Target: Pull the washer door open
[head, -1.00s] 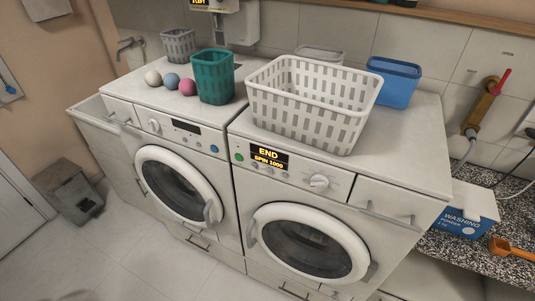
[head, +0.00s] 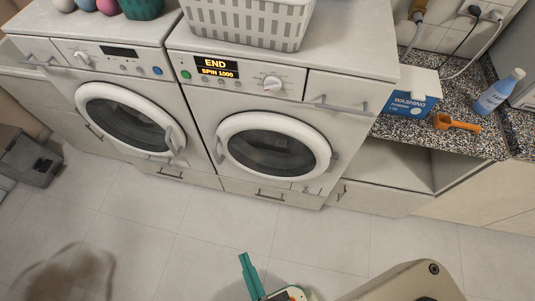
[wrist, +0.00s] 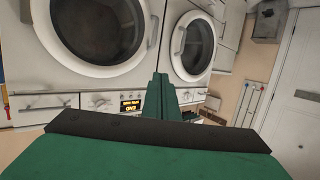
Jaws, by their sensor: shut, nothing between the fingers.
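The washer (head: 240,95) is the right-hand white machine, with a lit "END SPIN 1000" display. Its round door (head: 272,147) has a white rim and dark glass and looks shut. A grey handle (head: 219,150) shows at the door's left edge, and another grey piece is at its right. My gripper (head: 246,262) with green fingers is shut and empty, low in the head view, in front of the washer and apart from it. In the wrist view the picture is upside down; the washer door (wrist: 100,35) lies beyond the shut fingers (wrist: 159,85), at upper left.
A second white machine (head: 120,75) with a shut round door stands to the left. A white basket (head: 250,22) sits on the washer. A speckled counter (head: 470,145) at right holds a washing powder box (head: 410,95), an orange scoop and a bottle. The floor in front is mostly clear.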

